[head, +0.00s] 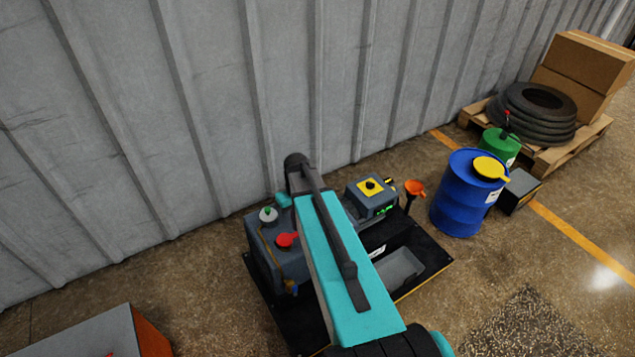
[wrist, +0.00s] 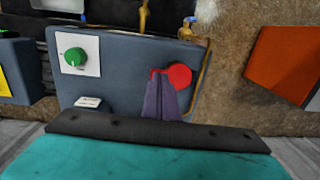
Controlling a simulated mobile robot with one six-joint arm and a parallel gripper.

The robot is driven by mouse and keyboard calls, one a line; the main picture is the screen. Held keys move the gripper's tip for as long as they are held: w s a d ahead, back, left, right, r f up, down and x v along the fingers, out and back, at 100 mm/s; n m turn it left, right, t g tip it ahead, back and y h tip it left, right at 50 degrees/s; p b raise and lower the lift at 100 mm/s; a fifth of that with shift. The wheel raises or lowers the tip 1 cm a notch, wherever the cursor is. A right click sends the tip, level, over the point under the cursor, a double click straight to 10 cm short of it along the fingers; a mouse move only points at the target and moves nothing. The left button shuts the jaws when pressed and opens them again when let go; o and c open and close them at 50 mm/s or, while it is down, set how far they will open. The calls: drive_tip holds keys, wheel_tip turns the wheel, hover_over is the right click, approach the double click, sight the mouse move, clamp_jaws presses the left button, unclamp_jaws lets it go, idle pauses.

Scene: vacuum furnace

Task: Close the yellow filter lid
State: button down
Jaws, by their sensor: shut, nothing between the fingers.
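My gripper (wrist: 160,76) is shut and empty, its purple fingers together at the red round part (wrist: 179,76) on the grey machine's top. I cannot tell whether the tips touch it. In the head view my arm hides the gripper, and the red part (head: 285,240) shows left of the arm. No part is clearly a filter lid. A yellow square plate with a black knob (head: 370,187) sits on the grey box right of my arm; a yellow edge (wrist: 4,84) shows at the wrist view's left. Small yellow fittings (wrist: 201,40) stand beyond the red part.
A green knob on a white plate (wrist: 75,57) is on the machine. A corrugated wall (head: 150,130) is behind. An orange-sided box (head: 150,335) stands left.

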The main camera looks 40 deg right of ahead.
drive_tip(key=w+d+r+t, duration=0.1)
drive_tip(key=w+d+r, duration=0.2)
drive_tip(key=d+r, duration=0.4)
drive_tip(key=w+d+r+t+h, duration=0.1)
drive_tip(key=w+d+r, duration=0.2)
drive_tip(key=d+r, duration=0.4)
wheel_tip(320, 180, up, 5)
drive_tip(key=shift+w+d+f+t, duration=0.1)
drive_tip(key=shift+w+d+t, duration=0.05)
drive_tip(key=shift+d+t, duration=0.2)
drive_tip(key=x, duration=1.1)
drive_tip(key=shift+s+f, duration=0.25)
drive_tip(key=shift+s, duration=0.05)
drive_tip(key=shift+s+f, duration=0.25)
drive_tip(key=shift+f, duration=1)
